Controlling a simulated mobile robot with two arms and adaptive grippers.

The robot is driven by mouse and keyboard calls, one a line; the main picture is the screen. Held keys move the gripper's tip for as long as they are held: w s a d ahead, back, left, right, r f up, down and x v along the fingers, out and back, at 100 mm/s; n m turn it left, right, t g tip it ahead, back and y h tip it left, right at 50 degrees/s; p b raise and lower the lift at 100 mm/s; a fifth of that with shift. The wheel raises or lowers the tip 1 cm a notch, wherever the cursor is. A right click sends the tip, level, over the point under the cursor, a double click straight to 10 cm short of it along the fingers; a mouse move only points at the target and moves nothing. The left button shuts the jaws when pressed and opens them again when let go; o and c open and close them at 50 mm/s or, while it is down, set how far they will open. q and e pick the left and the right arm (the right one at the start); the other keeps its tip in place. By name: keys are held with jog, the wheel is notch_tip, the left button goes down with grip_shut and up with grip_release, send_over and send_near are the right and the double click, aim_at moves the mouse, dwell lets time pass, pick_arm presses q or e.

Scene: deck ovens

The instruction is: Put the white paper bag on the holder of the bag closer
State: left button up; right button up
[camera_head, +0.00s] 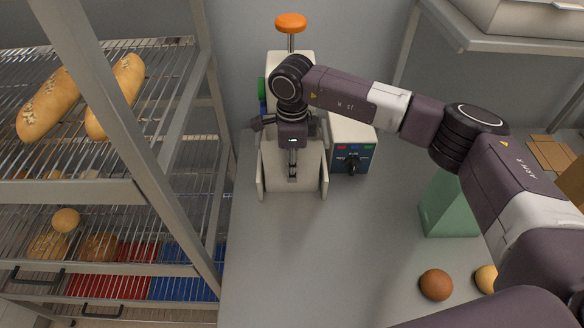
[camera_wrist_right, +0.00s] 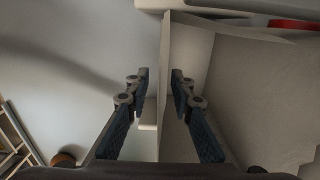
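The bag closer (camera_head: 303,65) stands at the back of the counter, with an orange knob (camera_head: 290,23) on top. A pale, wide, upright form (camera_head: 310,178) with flaring side edges is at its front. I take this as the white paper bag at the holder, but my gripper hides where they meet. My right gripper (camera_head: 292,168) is directly in front of the bag closer. In the right wrist view its fingertips (camera_wrist_right: 161,75) are apart, on either side of a thin pale wall (camera_wrist_right: 193,60), with a gap at the left finger. My left gripper is not in view.
A control box (camera_head: 351,155) stands right of the bag closer. A green bag (camera_head: 447,207), a brown bun (camera_head: 436,285) and a paler bun (camera_head: 486,279) are at the right. A bread rack (camera_head: 160,100) stands at the left. The counter's front middle is clear.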

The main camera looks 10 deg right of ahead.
notch_tip(320, 180, up, 11)
jog(key=b, duration=0.3)
jog(key=shift+f, duration=0.1)
jog(key=shift+r, duration=0.4)
